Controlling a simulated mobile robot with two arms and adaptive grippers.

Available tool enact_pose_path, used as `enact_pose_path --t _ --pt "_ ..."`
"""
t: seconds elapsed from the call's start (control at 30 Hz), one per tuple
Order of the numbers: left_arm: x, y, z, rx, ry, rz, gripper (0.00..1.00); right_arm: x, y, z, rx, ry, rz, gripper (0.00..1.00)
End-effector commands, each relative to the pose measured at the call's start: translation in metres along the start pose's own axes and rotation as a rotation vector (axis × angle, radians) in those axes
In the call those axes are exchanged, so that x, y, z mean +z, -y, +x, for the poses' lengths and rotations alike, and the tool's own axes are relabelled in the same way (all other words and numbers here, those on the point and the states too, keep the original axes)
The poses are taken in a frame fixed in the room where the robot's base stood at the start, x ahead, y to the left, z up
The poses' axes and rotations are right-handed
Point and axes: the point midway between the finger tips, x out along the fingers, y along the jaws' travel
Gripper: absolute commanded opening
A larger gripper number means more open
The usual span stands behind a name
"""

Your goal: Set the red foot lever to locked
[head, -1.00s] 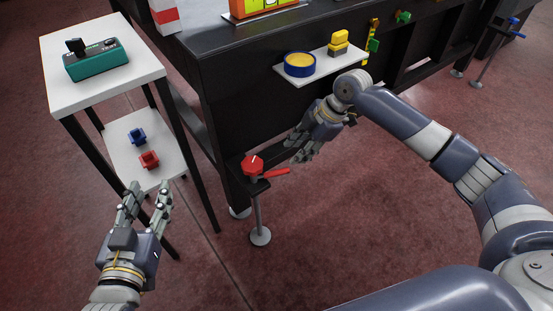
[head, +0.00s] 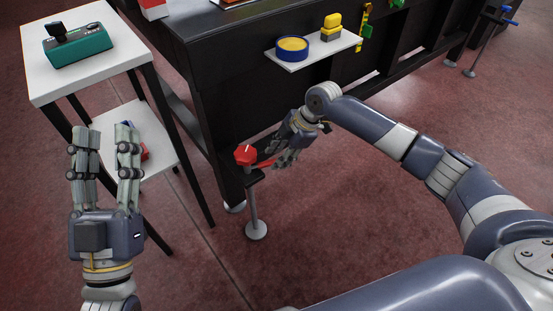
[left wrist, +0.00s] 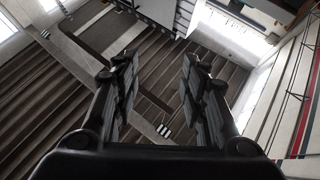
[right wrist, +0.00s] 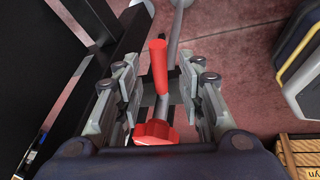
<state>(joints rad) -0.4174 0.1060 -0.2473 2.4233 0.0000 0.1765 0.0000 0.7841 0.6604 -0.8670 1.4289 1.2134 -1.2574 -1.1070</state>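The red foot lever has a red hub (head: 246,155) on top of a short metal post beside the black table's leg in the head view. Its red handle (head: 264,163) points right, toward my right gripper (head: 279,158). In the right wrist view the handle (right wrist: 158,68) lies between the spread fingers of my right gripper (right wrist: 160,80), with visible gaps on both sides. The red hub shows at the lower middle there. My left gripper (head: 103,138) is open and empty, fingers pointing up, in front of the white side table. The left wrist view shows nothing between its fingers.
The black table (head: 215,95) stands right behind the lever. A white shelf (head: 300,60) on it holds a blue-yellow round part and a yellow block. The white side table (head: 120,75) carries a green box (head: 78,48). Another post with a blue lever (head: 490,40) stands far right.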

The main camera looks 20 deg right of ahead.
Motion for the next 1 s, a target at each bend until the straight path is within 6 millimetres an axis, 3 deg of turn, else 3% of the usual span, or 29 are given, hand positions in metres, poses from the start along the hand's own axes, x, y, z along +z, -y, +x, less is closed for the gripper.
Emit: enact_pose_path --t 0.23,0.6,0.77,1.0 --pt "-0.024 -0.003 -0.003 0.005 -0.129 -0.006 0.40 0.000 0.000 0.015 0.001 -0.001 0.000 0.35" --pt "-0.030 -0.003 -0.003 0.006 -0.156 -0.007 0.40 0.000 -0.001 0.017 0.001 0.000 0.000 0.35" --pt "-0.030 -0.003 -0.003 0.006 -0.155 -0.007 0.40 0.000 0.000 0.017 0.001 0.000 0.000 0.01" --pt "-0.030 -0.003 -0.003 0.006 -0.155 -0.006 0.40 0.000 0.000 0.017 0.001 0.000 0.001 0.00"
